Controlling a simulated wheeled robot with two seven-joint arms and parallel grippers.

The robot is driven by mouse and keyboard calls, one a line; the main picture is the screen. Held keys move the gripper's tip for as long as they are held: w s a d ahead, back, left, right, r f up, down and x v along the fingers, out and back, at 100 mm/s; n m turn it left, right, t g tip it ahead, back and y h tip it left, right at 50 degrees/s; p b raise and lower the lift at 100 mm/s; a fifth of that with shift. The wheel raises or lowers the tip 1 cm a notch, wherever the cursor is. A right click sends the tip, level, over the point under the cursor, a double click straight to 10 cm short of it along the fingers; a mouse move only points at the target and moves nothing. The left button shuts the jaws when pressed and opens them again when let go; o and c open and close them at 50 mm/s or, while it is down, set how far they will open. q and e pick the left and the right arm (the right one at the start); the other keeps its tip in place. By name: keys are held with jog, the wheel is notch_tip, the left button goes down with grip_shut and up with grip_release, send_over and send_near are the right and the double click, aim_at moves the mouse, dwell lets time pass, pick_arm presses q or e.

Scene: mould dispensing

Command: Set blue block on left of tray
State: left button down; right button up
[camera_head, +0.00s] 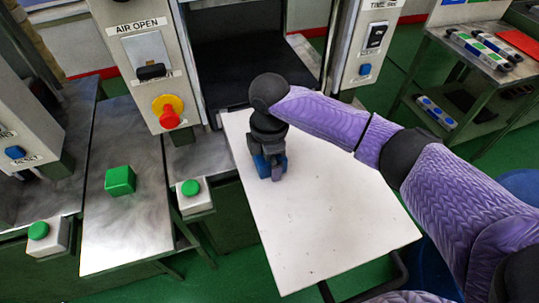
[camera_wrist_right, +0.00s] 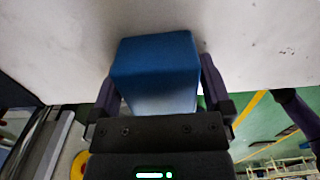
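The blue block (camera_wrist_right: 155,70) sits between the two fingers of my right gripper (camera_wrist_right: 157,85) in the right wrist view, with a finger close against each side. In the head view the blue block (camera_head: 262,166) is partly hidden by the dark gripper (camera_head: 270,172), which points down at the upper left part of the white tray-like board (camera_head: 330,225). Whether the block rests on the board or is just above it is hard to tell. My left gripper is out of view.
A green block (camera_head: 120,181) lies on the metal table (camera_head: 125,235) at left. Green-button boxes (camera_head: 191,188) stand beside it. A machine with an opening (camera_head: 250,65) and a red knob (camera_head: 169,117) is behind. The board's front part is clear.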

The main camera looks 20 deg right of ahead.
notch_tip(320, 180, up, 12)
jog(key=p, duration=0.4)
jog(key=shift+r, duration=0.15)
